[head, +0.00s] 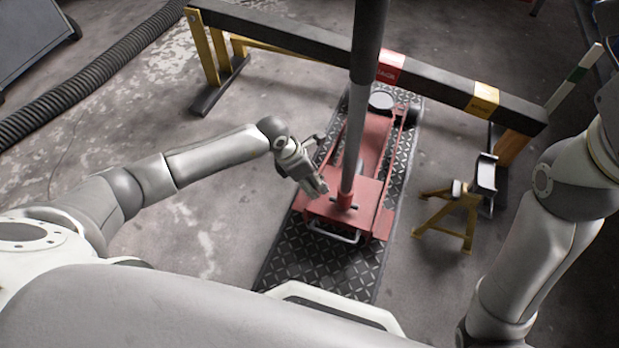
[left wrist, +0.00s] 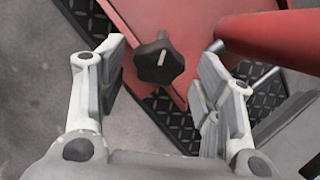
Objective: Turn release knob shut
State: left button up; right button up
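The release knob (left wrist: 159,62) is black and lobed, with a short white mark on its face. In the left wrist view it sits at the red jack body, between and just beyond the fingertips of my left gripper (left wrist: 155,85). The fingers are spread apart, with clear space on both sides of the knob. In the head view my left gripper (head: 318,190) is at the left front of the red floor jack (head: 368,200) and hides the knob. My right arm shows at the right edge of the head view, but its gripper is out of view.
The jack's long grey handle (head: 358,130) rises steeply beside my left gripper. The jack stands on a black diamond-plate mat (head: 290,255). A yellow jack stand (head: 455,215) is to the right. A dark beam on yellow legs (head: 290,38) spans the back. A corrugated hose (head: 90,80) lies at the left.

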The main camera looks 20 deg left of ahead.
pick_arm(q)
jog(key=shift+a+r, duration=0.1)
jog(key=shift+r, duration=0.05)
jog(key=v, duration=1.2)
jog(key=shift+s+a, duration=0.2)
jog(key=shift+s, duration=0.1)
